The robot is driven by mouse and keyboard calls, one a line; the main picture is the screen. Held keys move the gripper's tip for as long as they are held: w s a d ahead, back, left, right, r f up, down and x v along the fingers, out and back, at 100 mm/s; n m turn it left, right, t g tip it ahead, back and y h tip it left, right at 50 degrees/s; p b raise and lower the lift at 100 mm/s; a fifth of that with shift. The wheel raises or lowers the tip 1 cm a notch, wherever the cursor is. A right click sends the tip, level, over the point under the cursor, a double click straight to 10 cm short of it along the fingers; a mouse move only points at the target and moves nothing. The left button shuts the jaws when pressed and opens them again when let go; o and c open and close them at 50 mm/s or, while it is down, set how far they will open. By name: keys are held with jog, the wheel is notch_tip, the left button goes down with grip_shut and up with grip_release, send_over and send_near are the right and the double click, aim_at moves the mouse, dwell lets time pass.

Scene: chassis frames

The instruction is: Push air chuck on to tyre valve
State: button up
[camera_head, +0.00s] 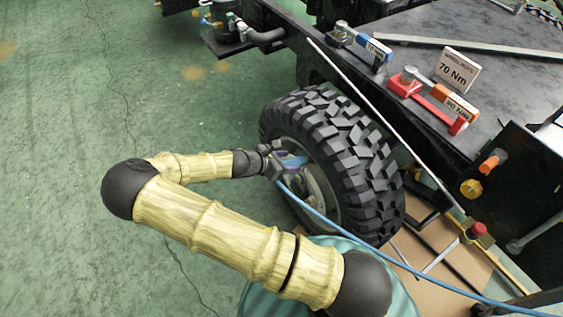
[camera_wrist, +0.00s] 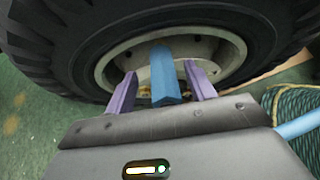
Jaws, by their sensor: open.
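The tyre (camera_head: 345,165) stands upright with chunky black tread, and its pale rim (camera_wrist: 228,52) faces my gripper (camera_head: 288,162). In the wrist view my gripper (camera_wrist: 162,88) has two purple fingers spread apart in front of the rim. A blue bar, which looks like the air chuck (camera_wrist: 165,75), lies between the fingers, with a visible gap on each side. Its far end overlaps the rim in the picture; I cannot tell whether it touches. Small brass-coloured bits show behind the fingers, but I cannot make out the tyre valve.
A blue hose (camera_head: 370,238) runs from near my gripper to the lower right. The black chassis (camera_head: 420,40) carries torque wrenches and a 70 Nm sign (camera_head: 457,69). Green floor at left is clear.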

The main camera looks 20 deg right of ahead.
aim_at(289, 161)
jog(key=shift+x, duration=0.8)
jog(key=c, duration=1.2)
jog(key=shift+p+v, duration=1.05)
jog(key=shift+v, duration=0.3)
jog(key=shift+p+v, duration=0.55)
jog(key=shift+v, duration=0.25)
jog(key=shift+s+a+r+p, duration=0.15)
jog(key=shift+a+p, duration=0.15)
